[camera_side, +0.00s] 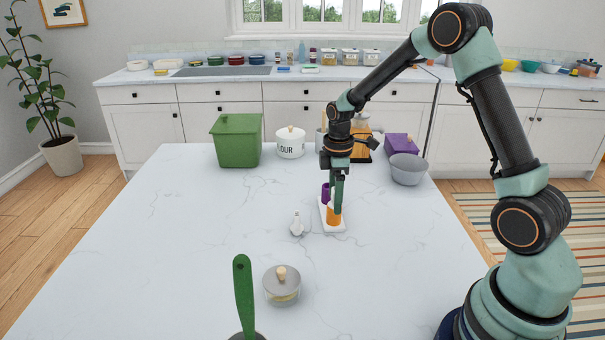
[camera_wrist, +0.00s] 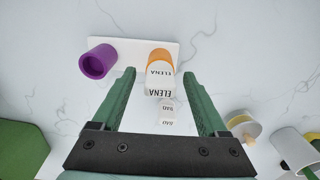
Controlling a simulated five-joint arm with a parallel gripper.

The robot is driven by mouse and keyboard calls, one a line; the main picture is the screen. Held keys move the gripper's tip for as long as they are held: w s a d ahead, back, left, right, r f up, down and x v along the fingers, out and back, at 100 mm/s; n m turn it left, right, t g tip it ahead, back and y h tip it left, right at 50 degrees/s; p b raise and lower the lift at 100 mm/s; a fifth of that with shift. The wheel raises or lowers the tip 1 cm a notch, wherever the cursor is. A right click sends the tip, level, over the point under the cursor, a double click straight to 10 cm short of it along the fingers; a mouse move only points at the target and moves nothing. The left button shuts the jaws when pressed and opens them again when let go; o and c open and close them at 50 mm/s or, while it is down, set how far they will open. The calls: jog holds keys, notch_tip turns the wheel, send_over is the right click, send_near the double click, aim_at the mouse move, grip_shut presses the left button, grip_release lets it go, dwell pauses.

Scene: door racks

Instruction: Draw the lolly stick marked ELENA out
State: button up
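The stick marked ELENA (camera_wrist: 159,82) has a white block-like top with the name on two faces. It stands at the orange mould (camera_wrist: 158,56), which shows beyond it; the mould also shows in the side view (camera_side: 333,216). The mould sits on a white base (camera_wrist: 126,46) beside a purple mould (camera_wrist: 97,62) with an open mouth. My gripper (camera_side: 338,205) points down over the orange mould. In the wrist view my gripper (camera_wrist: 160,72) is open, with a green finger on each side of the ELENA top and gaps between. The stick's lower part is hidden.
A white piece marked DAD (camera_wrist: 168,112) is on the table (camera_side: 297,225), left of the base in the side view. A lidded glass dish (camera_side: 282,287) and a green handle (camera_side: 243,290) are nearer. A green bin (camera_side: 236,141), flour jar (camera_side: 290,143) and grey bowl (camera_side: 408,170) stand behind.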

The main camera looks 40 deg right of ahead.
grip_shut()
jog(key=shift+r, duration=2.5)
jog(key=shift+w, duration=0.1)
